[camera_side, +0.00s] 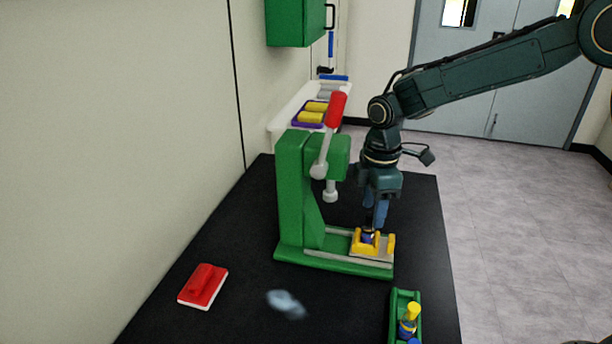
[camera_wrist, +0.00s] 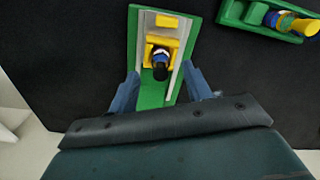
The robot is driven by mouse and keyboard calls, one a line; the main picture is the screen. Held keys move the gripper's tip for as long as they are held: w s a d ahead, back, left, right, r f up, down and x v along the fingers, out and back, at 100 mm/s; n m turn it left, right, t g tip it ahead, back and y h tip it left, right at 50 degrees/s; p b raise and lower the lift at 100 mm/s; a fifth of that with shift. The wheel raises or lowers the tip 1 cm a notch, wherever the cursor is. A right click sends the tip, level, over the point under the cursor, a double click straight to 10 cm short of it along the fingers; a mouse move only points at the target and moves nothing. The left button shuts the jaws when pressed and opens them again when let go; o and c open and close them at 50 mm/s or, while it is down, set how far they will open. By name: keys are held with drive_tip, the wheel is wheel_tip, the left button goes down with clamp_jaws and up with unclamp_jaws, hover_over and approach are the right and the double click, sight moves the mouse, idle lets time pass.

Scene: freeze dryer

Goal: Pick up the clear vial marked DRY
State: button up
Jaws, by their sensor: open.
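A small vial (camera_wrist: 160,62) with a dark top and a white and blue band stands in a yellow holder (camera_wrist: 166,22) on the green press base. In the side view the vial (camera_side: 368,237) is a small dark and blue shape in the yellow holder (camera_side: 388,244). No DRY marking can be read, and I cannot tell whether this vial is clear. My gripper (camera_side: 376,220) points down just above the holder. In the wrist view its blue fingers (camera_wrist: 161,90) are apart, one on each side of the press base, with nothing held.
The green press (camera_side: 295,190) with its red-tipped lever (camera_side: 337,108) stands just left of my gripper. A green rack (camera_side: 394,312) with a yellow-topped item (camera_side: 411,312) is at the front right. A red block (camera_side: 203,285) and a pale bluish patch (camera_side: 286,304) lie front left.

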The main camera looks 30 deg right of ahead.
sight(368, 233)
drive_tip(key=shift+f, duration=2.55)
drive_tip(key=shift+c, duration=0.2)
drive_tip(key=c, duration=1)
